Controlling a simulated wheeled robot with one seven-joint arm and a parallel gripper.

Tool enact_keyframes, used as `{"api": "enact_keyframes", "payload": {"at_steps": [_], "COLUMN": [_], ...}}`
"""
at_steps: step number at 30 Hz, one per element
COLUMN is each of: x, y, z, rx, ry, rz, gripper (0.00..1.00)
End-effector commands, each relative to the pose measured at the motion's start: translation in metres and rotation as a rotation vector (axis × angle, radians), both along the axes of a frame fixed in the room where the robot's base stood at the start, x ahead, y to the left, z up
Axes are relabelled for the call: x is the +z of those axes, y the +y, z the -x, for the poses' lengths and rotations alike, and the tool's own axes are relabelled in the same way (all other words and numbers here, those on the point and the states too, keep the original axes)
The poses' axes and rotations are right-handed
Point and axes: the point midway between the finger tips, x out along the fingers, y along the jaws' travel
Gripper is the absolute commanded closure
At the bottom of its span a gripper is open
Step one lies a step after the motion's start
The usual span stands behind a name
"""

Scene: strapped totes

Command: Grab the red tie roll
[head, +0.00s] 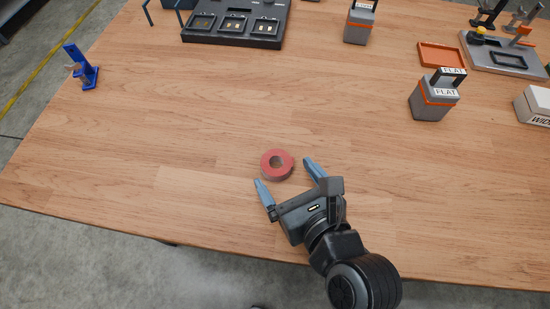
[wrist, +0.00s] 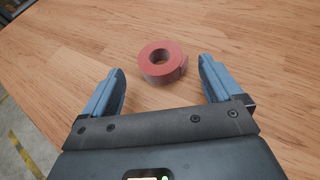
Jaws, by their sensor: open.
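The red tie roll (head: 265,166) lies flat on the wooden table, its round hole facing up. It is a low pinkish-red ring. My gripper (head: 286,172) is open, with its two blue fingers spread. In the head view the roll is just ahead of the fingertips. In the wrist view the roll (wrist: 151,68) sits just beyond the open fingertips (wrist: 162,66), centred roughly between them. Nothing is held, and no contact between fingers and roll shows.
A grey tote marked FLAT (head: 430,105) with an orange strap stands to the right; another grey tote (head: 358,28) is farther back. A dark charger-like tray (head: 235,41), blue stand (head: 85,72) and orange tray (head: 441,46) are distant. The table around the roll is clear.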

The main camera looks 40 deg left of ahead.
Motion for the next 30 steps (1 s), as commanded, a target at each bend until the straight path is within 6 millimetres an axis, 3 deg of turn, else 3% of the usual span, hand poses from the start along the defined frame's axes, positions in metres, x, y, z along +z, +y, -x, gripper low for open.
{"api": "enact_keyframes", "payload": {"at_steps": [9, 19, 30], "x": [-0.013, -0.016, -0.016], "y": [0.034, 0.037, 0.037], "z": [-0.014, -0.017, -0.017], "rx": [0.002, 0.0, 0.0], "ry": [-0.001, 0.0, 0.0], "rz": [-0.002, -0.001, -0.001], "gripper": [0.08, 0.09, 0.44]}}
